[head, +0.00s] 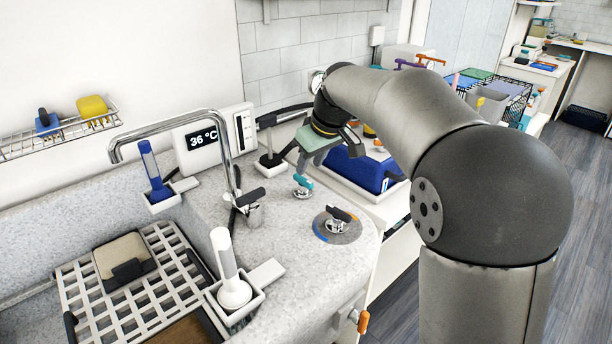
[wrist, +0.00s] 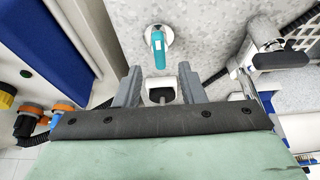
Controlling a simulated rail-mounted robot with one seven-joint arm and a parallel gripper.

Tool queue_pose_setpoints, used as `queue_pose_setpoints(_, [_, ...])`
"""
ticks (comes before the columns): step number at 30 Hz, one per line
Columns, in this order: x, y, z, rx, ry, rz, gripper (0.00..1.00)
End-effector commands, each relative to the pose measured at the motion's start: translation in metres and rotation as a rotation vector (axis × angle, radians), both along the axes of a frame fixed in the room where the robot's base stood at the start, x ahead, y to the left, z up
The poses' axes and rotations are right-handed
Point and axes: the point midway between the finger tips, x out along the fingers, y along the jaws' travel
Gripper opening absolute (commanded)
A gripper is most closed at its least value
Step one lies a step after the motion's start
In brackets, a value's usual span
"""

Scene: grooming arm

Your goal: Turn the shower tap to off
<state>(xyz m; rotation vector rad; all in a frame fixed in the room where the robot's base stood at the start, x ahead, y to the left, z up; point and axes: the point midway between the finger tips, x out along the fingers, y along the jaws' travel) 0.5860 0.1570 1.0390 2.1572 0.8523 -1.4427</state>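Several taps stand on the speckled grey counter, and no label shows which one is the shower tap. A teal-handled tap (head: 303,187) with a round metal base is just below my gripper (head: 305,165). The teal handle (wrist: 158,48) also shows in the wrist view, ahead of my fingertips (wrist: 159,76) and apart from them. A black-handled tap (head: 338,216) sits on a blue and orange dial, nearer the camera. My gripper is open, its two grey fingers spread. A small black and white part (wrist: 160,94) shows between them; I cannot tell what it belongs to.
A black-levered mixer (head: 248,198) with a tall curved metal spout stands left of the taps. A display (head: 203,138) reads 36 °C. A white brush (head: 230,270) stands in a holder in front.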

Motion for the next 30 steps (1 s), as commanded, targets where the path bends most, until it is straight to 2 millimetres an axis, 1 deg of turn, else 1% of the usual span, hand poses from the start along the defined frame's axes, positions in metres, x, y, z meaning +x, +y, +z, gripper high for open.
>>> queue_pose_setpoints(1, [0.003, 0.003, -0.011, -0.001, 0.003, 0.002, 0.36])
queue_pose_setpoints(3, [0.006, 0.006, -0.022, -0.002, 0.001, 0.001, 0.36])
queue_pose_setpoints(6, [0.01, 0.009, -0.035, -0.002, 0.001, 0.001, 0.36])
queue_pose_setpoints(9, [0.013, 0.012, -0.042, -0.001, 0.0, 0.001, 0.36])
queue_pose_setpoints(13, [0.015, 0.013, -0.047, -0.001, -0.001, 0.0, 0.36])
queue_pose_setpoints(20, [0.015, 0.013, -0.047, 0.0, -0.001, 0.0, 0.36])
queue_pose_setpoints(21, [0.015, 0.013, -0.047, 0.0, -0.001, 0.0, 0.31])
queue_pose_setpoints(23, [0.015, 0.013, -0.047, 0.0, -0.001, 0.0, 0.14])
queue_pose_setpoints(24, [0.015, 0.013, -0.047, 0.0, -0.001, 0.0, 0.03])
queue_pose_setpoints(25, [0.015, 0.013, -0.047, 0.0, -0.001, 0.0, 0.0])
queue_pose_setpoints(30, [0.015, 0.013, -0.047, 0.0, -0.002, -0.002, 0.0])
